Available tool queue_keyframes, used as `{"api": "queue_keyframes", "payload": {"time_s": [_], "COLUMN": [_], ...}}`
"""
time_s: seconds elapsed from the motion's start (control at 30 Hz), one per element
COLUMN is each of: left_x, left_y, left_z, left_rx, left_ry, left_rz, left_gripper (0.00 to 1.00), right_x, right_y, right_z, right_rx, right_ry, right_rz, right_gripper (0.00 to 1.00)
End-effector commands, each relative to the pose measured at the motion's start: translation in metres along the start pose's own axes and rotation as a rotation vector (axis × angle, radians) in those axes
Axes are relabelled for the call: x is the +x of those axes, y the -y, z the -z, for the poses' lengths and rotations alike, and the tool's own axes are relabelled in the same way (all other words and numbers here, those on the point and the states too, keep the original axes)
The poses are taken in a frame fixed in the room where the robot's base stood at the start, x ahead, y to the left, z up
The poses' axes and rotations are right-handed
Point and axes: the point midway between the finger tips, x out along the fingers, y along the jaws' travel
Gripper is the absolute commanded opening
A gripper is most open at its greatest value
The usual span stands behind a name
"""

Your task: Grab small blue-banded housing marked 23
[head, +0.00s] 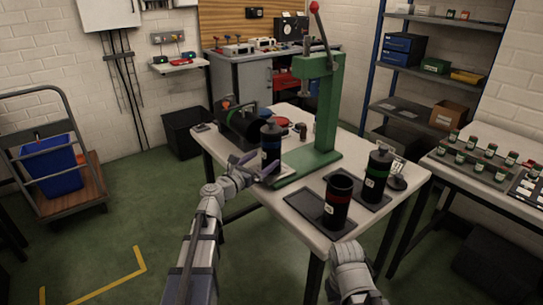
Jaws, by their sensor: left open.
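My right arm shows at the bottom of the head view, but I make out no fingers there.
A green press (320,110) stands just right of the housing. A red-banded cylinder (338,203) and a green-banded cylinder (377,178) stand on dark trays at the table's right. A side table (476,182) with small jars is further right. The white table (262,207) is bare at its front left.

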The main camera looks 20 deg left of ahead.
Motion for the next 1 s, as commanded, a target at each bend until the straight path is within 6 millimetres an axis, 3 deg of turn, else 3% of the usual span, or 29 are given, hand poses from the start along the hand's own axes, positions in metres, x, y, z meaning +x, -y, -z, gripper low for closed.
{"api": "queue_keyframes", "payload": {"time_s": [0.33, 0.6, 1.0], "left_x": [0.046, 0.050, 0.049], "left_y": [0.002, 0.004, 0.004], "left_z": [-0.005, -0.005, -0.005], "left_rx": [0.001, 0.001, 0.001], "left_ry": [0.000, 0.000, 0.000], "left_rz": [0.001, 0.001, 0.001], "left_gripper": [1.00, 1.00, 0.56], "right_x": [-0.005, -0.005, -0.005], "right_y": [-0.001, -0.001, -0.001], "right_z": [0.000, 0.000, 0.000], "right_rx": [0.000, 0.000, 0.000], "right_ry": [0.000, 0.000, 0.000], "right_rz": [0.000, 0.000, 0.000], "right_gripper": [0.00, 0.00, 0.00]}}
